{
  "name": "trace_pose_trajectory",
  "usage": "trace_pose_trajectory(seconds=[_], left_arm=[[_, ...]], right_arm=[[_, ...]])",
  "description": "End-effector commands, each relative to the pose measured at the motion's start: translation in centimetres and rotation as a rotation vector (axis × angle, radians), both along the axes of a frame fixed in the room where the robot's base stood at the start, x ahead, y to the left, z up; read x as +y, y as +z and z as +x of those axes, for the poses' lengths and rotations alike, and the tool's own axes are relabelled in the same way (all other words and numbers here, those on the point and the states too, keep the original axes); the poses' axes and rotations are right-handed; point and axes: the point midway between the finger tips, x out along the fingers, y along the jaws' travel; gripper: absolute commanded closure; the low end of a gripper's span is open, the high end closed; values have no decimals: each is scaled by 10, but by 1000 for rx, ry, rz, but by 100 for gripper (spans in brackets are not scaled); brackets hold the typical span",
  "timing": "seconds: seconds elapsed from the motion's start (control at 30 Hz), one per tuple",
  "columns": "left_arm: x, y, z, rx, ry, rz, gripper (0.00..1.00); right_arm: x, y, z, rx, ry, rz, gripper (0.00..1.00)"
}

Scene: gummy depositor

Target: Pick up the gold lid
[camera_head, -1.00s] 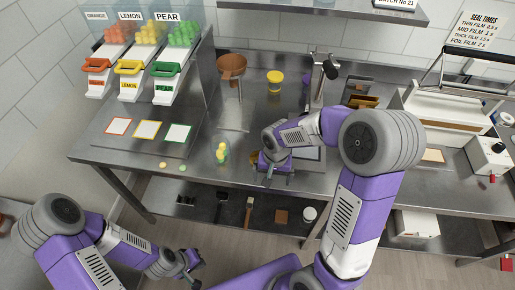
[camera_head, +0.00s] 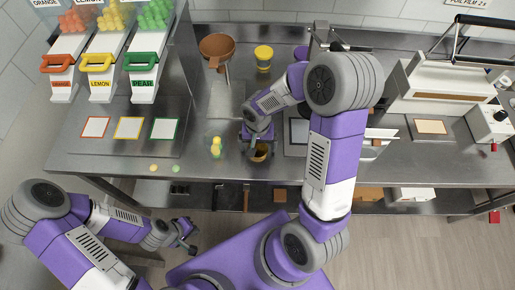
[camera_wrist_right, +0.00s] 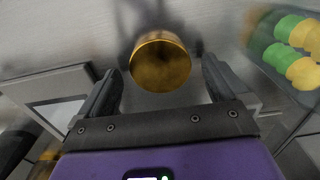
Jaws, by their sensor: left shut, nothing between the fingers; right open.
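The gold lid (camera_wrist_right: 160,62) is a round, shiny disc in the right wrist view, between the two spread fingers of my right gripper (camera_wrist_right: 161,70) with a gap on each side. In the head view the gold lid (camera_head: 261,152) lies near the front edge of the steel table, partly hidden by my right gripper (camera_head: 257,143), which is just above it. My right gripper is open. My left gripper (camera_head: 190,241) is shut and empty, low in front of the table.
A clear container of yellow and green gummies (camera_head: 216,148) stands just left of the lid; it also shows in the right wrist view (camera_wrist_right: 293,45). A yellow-topped tub (camera_head: 264,56) and brown funnel (camera_head: 217,46) are behind. A sealing machine (camera_head: 440,85) stands right.

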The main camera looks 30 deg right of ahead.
Motion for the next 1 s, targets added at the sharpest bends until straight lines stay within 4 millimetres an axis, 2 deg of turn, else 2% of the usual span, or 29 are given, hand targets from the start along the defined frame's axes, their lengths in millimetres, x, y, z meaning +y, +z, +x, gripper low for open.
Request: trace_pose_trajectory(seconds=[0.1,0.33,0.67,0.7,0.87,1.0], left_arm=[[0,-2,0,-1,0,0,100],[0,-1,0,-1,0,0,100],[0,-1,0,-1,0,0,100],[0,-1,0,-1,0,0,100],[0,-1,0,-1,0,0,100],[0,1,0,-1,0,0,100]], right_arm=[[0,-10,0,0,-1,1,0],[0,-10,0,-1,0,2,0],[0,-10,0,-1,0,2,51],[0,-10,0,-1,0,2,53],[0,-9,0,-1,0,2,53],[0,0,1,-6,-1,1,53]])
